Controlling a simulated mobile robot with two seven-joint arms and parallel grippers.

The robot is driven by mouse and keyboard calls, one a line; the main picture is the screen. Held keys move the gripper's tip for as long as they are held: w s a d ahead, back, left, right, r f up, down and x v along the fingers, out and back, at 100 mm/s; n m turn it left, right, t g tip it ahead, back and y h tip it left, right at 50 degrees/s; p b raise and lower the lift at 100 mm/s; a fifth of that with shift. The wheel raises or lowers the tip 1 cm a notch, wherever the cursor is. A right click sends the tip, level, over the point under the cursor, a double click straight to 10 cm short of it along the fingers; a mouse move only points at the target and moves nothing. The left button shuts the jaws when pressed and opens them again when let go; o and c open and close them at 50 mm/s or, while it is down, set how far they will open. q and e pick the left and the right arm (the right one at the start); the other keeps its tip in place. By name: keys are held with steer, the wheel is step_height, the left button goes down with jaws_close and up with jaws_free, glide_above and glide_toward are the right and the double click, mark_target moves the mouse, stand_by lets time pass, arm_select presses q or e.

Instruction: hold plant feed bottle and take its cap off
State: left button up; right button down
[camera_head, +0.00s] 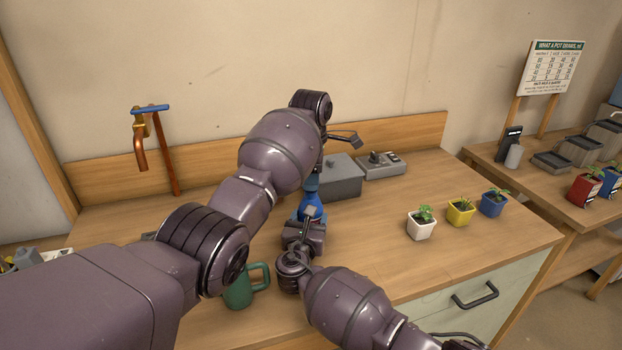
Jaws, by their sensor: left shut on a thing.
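The blue plant feed bottle (312,205) stands on the wooden bench near the middle, partly hidden by my arms. My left gripper (313,170) comes down over its top from above. It is shut on the upper end of the bottle, where the cap sits; the fingertips and the cap are mostly hidden by the wrist. I cannot tell whether the cap is loose. My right gripper (308,213) is at the near side of the bottle, low against its body. Whether its fingers are closed on the bottle is not clear.
A green mug (240,292) stands at the near left. A grey box (342,178) and a grey device (381,165) are behind the bottle. White (421,229), yellow (459,217) and blue (493,206) plant pots stand to the right. Bench space right of the bottle is clear.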

arm_select(q)
steer(key=shift+r, duration=1.7)
arm_select(e)
steer(key=shift+c, duration=0.6)
jaws_free()
